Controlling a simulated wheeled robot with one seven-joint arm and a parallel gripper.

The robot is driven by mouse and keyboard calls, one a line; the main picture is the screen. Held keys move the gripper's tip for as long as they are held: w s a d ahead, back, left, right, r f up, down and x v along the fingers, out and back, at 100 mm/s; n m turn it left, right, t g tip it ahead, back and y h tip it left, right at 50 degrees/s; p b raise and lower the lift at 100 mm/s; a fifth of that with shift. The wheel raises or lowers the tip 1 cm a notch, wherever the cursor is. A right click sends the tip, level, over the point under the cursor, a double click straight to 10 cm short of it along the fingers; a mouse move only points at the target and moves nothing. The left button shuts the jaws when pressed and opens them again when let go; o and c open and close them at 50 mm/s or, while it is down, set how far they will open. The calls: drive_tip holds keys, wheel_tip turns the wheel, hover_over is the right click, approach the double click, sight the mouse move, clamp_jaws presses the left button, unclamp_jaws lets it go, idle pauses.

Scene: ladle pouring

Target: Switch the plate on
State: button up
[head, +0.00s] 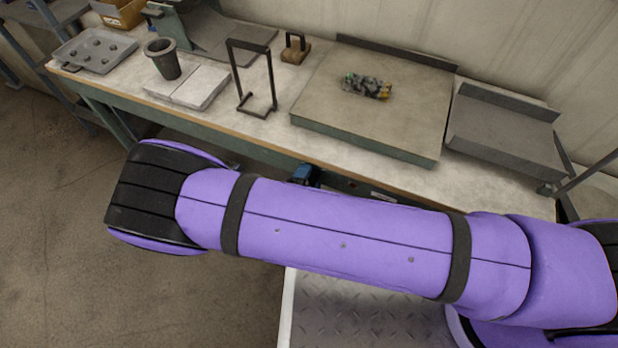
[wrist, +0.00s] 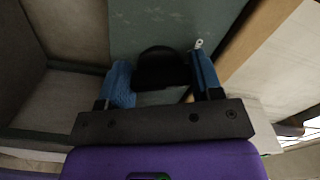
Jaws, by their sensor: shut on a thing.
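The wide grey-green plate (head: 330,90) lies on the workbench, right of centre in the head view, with a small cluster of coloured bits (head: 367,86) on it. In the wrist view a round black knob (wrist: 158,60) sits on a grey-green panel (wrist: 150,22). A small white mark (wrist: 198,44) shows beside it. My gripper (wrist: 163,84) has its two blue fingers on either side of the knob and is shut on it. In the head view my gripper (head: 305,174) is a blue patch at the bench's front edge; my purple arm hides most of it.
On the bench (head: 480,185) stand a dark frame (head: 240,80), a dark cup (head: 163,60), pale slabs (head: 188,86), a handled block (head: 295,50) and a muffin-like tray (head: 93,50). A grey tray (head: 505,135) is at right. The floor (head: 60,250) at left is clear.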

drive_tip(key=m, duration=1.3)
drive_tip(key=shift+s+r+m, duration=0.1)
drive_tip(key=shift+m, duration=0.3)
idle(0.4)
drive_tip(key=o, duration=0.6)
drive_tip(key=shift+o, duration=0.2)
drive_tip(key=v, duration=1)
drive_tip(key=shift+s, duration=0.35)
drive_tip(key=shift+a, duration=0.15)
